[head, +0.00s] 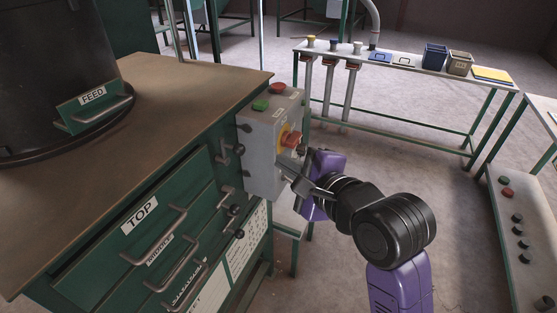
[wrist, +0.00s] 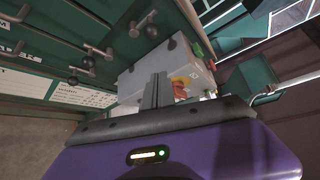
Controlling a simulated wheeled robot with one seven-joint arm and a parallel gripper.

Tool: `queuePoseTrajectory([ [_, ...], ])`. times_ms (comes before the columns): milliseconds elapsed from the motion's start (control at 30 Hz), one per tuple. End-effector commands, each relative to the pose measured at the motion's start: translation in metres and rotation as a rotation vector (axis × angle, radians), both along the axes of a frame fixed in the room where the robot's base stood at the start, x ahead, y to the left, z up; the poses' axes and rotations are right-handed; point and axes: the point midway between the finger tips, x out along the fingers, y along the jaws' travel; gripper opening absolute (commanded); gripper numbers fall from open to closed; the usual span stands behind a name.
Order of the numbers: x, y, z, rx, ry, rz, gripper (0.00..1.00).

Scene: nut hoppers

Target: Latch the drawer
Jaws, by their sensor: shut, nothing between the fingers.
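The green cabinet has a drawer labelled TOP (head: 139,214) with a bar handle, and a second drawer labelled MIDDLE (head: 160,250) below it. A third drawer lies lower, its label hard to read. Dark-knobbed latches (head: 238,150) sit along the right edge of the drawer fronts; several also show in the wrist view (wrist: 88,62). Whether each drawer is fully closed is hard to tell. My gripper (head: 284,167) is shut and empty, to the right of the latches by the grey control box. Its fingers (wrist: 158,89) overlap the box in the wrist view; contact cannot be told.
The grey control box (head: 257,135) juts from the cabinet's side, with green and red buttons and a red-and-yellow switch (head: 290,138). A black feed hopper (head: 50,60) stands on the cabinet top. A bench with bins (head: 435,56) is behind; floor between is open.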

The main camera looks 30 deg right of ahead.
Motion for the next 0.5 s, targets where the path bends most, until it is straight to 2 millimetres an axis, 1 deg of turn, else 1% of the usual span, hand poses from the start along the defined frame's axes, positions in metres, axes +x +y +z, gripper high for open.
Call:
queuePoseTrajectory([
  [100,0.022,0.001,-0.006,0.000,0.001,0.001,0.00],
  [400,0.078,0.003,-0.024,0.000,0.002,0.001,0.00],
  [433,0.079,0.007,-0.021,-0.001,-0.001,0.002,0.00],
  [500,0.074,0.018,-0.014,-0.002,-0.001,0.005,0.00],
])
